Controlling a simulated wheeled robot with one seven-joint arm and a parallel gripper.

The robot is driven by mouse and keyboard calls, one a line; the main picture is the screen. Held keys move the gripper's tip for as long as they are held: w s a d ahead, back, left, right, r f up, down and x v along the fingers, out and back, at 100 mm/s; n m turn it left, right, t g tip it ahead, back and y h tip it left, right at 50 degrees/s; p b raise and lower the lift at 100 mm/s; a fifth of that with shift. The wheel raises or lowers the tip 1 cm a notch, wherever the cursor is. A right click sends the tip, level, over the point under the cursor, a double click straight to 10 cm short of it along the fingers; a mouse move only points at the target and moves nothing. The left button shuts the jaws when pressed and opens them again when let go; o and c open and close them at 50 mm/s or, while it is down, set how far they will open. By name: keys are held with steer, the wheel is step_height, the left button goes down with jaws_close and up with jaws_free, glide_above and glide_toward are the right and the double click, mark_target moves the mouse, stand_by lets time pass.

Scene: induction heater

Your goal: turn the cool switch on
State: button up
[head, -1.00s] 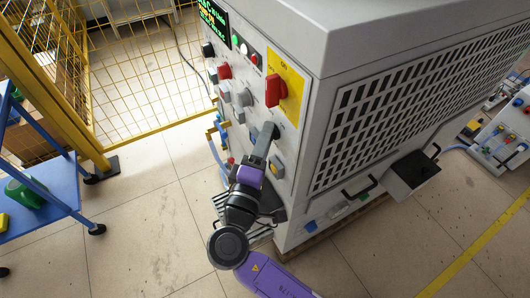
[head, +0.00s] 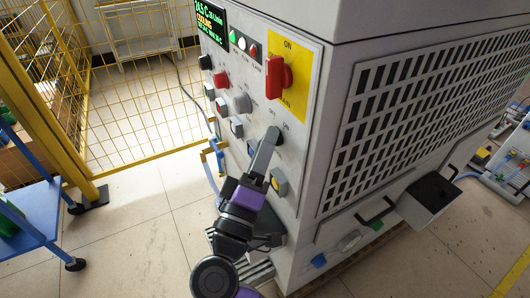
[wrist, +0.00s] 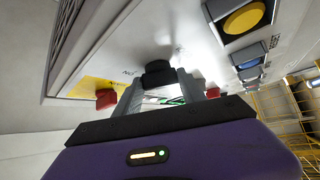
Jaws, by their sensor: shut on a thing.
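The panel of the grey heater cabinet (head: 345,31) faces my arm. My gripper (head: 266,146) is at the panel, below the big red rotary switch. In the wrist view a black knob (wrist: 158,72) sits between the two fingertips of my gripper (wrist: 157,92), which are shut on it. I take this knob for the cool switch; its label cannot be read. In the head view the fingers mostly hide the knob. The display (head: 211,24) at the panel's top left is lit, with a yellow line that seems to read COOLING.
The red rotary switch (head: 279,76) on its yellow plate is above my gripper. A red button (head: 221,80) and several grey knobs are to the left. A yellow mesh fence (head: 135,90) and a blue cart (head: 35,215) stand further left. A black box (head: 432,192) juts out at right.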

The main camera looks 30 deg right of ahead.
steer(key=shift+f, duration=0.1)
stand_by(0.3)
steer(key=o, duration=1.4)
steer(key=shift+c, duration=0.2)
steer(key=v, duration=0.8)
